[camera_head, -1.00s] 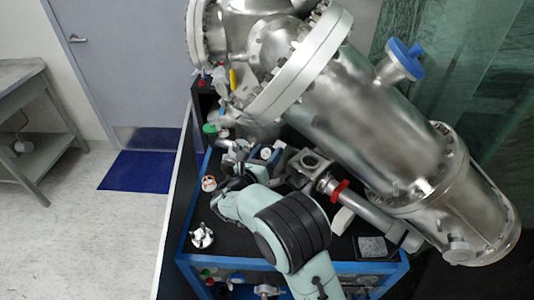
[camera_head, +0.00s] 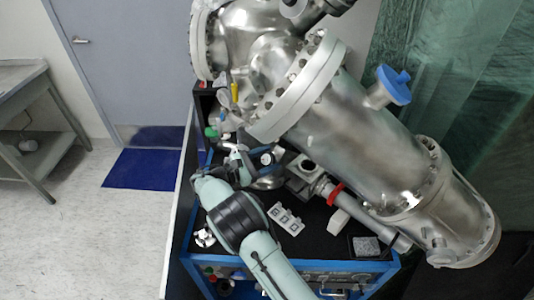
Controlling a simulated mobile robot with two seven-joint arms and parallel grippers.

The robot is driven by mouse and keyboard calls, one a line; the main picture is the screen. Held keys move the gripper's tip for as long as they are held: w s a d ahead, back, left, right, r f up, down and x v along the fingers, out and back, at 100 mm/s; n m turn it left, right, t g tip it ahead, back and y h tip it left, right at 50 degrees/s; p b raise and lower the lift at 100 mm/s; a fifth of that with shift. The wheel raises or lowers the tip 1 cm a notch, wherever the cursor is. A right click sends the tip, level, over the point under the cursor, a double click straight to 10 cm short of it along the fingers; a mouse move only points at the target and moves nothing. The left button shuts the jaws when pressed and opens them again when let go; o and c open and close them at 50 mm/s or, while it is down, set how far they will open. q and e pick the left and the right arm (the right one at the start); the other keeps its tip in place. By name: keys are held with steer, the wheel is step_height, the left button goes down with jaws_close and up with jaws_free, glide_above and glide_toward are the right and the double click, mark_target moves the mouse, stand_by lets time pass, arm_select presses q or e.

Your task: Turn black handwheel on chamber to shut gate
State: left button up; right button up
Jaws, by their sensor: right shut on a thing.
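The steel vacuum chamber (camera_head: 375,150) runs diagonally from the top centre to the lower right. My right arm comes up from the bottom edge, and its gripper (camera_head: 243,163) is at the small fittings under the chamber's left part. The gripper is shut on a small part there, which looks to be the black handwheel. The hand hides most of it, and its turn angle cannot be read. A dark round fitting with a pale face (camera_head: 267,158) is just right of the gripper. My left gripper is not in view.
A blue-framed cart (camera_head: 350,266) with a black top stands below the chamber. On it are a white slotted block (camera_head: 286,218), a silver three-pronged part (camera_head: 204,238) and a grey square pad (camera_head: 366,246). A tube with a red ring (camera_head: 336,193) lies right of the gripper.

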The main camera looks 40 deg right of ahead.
steer(key=m+g, duration=0.1)
steer(key=m+g+y+p, duration=0.1)
steer(key=m+p, duration=0.1)
steer(key=m, duration=0.1)
steer(key=shift+w+r+g+y, duration=0.2)
steer(key=shift+r+g+y, duration=0.05)
steer(key=shift+g+y, duration=0.15)
steer(key=shift+f+m+g+y+p, duration=0.1)
steer(key=shift+m+g+y+p, duration=0.3)
steer(key=shift+m, duration=0.7)
steer(key=m+g+y, duration=0.1)
steer(key=m+y, duration=0.1)
steer(key=m, duration=0.1)
steer(key=shift+s+f+g, duration=0.1)
steer(key=shift+f+g, duration=0.05)
steer(key=shift+g, duration=0.25)
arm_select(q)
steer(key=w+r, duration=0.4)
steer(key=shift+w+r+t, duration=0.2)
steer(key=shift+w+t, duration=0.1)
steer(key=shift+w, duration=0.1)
arm_select(e)
steer(key=shift+m+g+y, duration=0.5)
steer(key=shift+m+y, duration=1.8)
steer(key=shift+m, duration=0.4)
steer(key=shift+s, duration=0.1)
steer(key=o, duration=1)
steer(key=shift+c, duration=0.2)
